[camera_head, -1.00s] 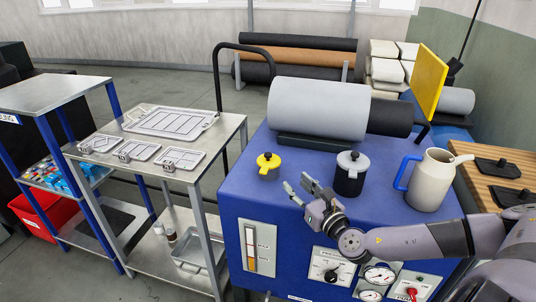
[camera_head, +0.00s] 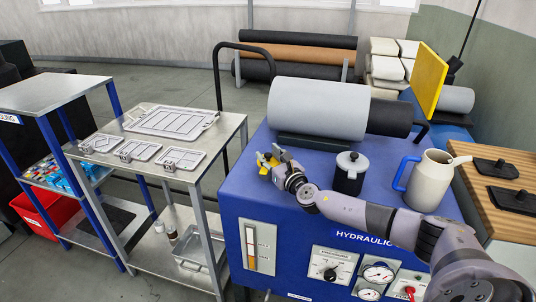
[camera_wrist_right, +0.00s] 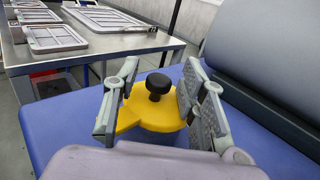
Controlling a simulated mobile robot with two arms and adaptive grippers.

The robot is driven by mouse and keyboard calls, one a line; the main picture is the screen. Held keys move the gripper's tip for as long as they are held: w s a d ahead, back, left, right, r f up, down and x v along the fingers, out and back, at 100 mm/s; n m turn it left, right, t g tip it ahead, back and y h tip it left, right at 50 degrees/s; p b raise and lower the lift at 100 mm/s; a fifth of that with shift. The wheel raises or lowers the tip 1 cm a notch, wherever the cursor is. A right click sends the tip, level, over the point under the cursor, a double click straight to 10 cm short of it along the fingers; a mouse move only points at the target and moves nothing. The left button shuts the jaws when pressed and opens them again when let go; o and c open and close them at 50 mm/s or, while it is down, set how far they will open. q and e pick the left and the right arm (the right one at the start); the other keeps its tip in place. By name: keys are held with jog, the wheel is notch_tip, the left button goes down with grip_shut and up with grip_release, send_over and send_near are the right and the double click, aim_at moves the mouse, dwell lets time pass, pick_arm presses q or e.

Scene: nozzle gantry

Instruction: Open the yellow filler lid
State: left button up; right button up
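The yellow filler lid (camera_wrist_right: 152,111) has a black knob (camera_wrist_right: 158,84) and sits on the blue machine top. In the right wrist view it lies between the two fingers of my right gripper (camera_wrist_right: 155,105). The fingers are spread around the lid, and I cannot tell whether either touches it. In the head view the right gripper (camera_head: 274,160) covers most of the lid, and only a bit of yellow (camera_head: 264,160) shows. The lid appears down on its seat. My left gripper is not in view.
A grey cylinder (camera_head: 318,107) lies behind the lid. A dark pot with a grey lid (camera_head: 350,173) and a cream jug with a blue handle (camera_head: 431,182) stand to the right. A steel table (camera_head: 165,135) with trays is left, across a gap.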

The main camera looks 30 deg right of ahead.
jog(key=shift+w, duration=0.45)
grip_shut()
dwell(0.3)
dwell(0.3)
